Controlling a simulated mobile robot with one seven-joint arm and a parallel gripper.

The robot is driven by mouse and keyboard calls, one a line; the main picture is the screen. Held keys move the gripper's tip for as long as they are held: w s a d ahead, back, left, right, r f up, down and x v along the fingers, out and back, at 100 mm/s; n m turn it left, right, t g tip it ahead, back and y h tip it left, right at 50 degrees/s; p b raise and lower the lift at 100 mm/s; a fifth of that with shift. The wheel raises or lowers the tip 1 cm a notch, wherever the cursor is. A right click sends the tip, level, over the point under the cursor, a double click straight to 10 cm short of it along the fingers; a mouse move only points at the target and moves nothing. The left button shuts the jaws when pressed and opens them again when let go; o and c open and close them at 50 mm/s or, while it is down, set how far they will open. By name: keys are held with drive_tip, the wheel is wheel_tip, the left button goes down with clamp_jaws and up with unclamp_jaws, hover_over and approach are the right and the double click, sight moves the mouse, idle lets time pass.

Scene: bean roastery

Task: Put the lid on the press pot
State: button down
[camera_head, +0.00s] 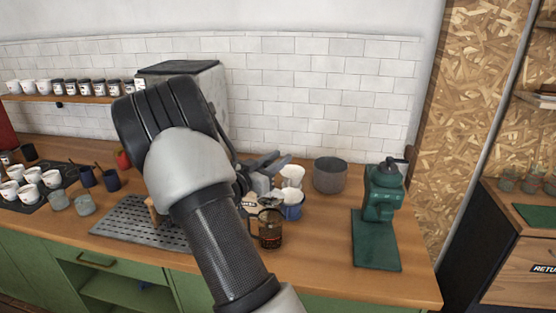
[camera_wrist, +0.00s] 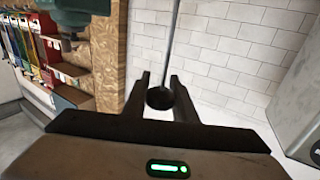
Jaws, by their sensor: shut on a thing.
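The press pot (camera_head: 270,230) is a dark glass vessel with a handle, standing on the wooden counter near its front edge. My gripper (camera_head: 277,162) is above and behind it in the head view, partly hidden by my arm. In the wrist view, my gripper (camera_wrist: 160,97) is shut on a round black knob, which appears to be the knob of the lid (camera_wrist: 159,99). The rest of the lid cannot be made out clearly in either view. I cannot tell how the lid sits relative to the pot's mouth.
A grey canister (camera_head: 330,176) and green grinder (camera_head: 382,195) stand to the right. A slotted drip tray (camera_head: 125,222) lies left. The counter between pot and grinder is clear.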

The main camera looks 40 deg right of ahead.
drive_tip(key=shift+f+b, duration=1.5)
drive_tip(key=shift+f, duration=0.6)
drive_tip(key=shift+a+f+b, duration=0.1)
drive_tip(key=shift+f+b, duration=0.6)
idle(1.1)
drive_tip(key=c, duration=1.4)
unclamp_jaws()
drive_tip(key=shift+o, duration=0.2)
drive_tip(key=v, duration=1.7)
drive_tip(key=shift+a+b, duration=0.2)
drive_tip(key=shift+b, duration=0.25)
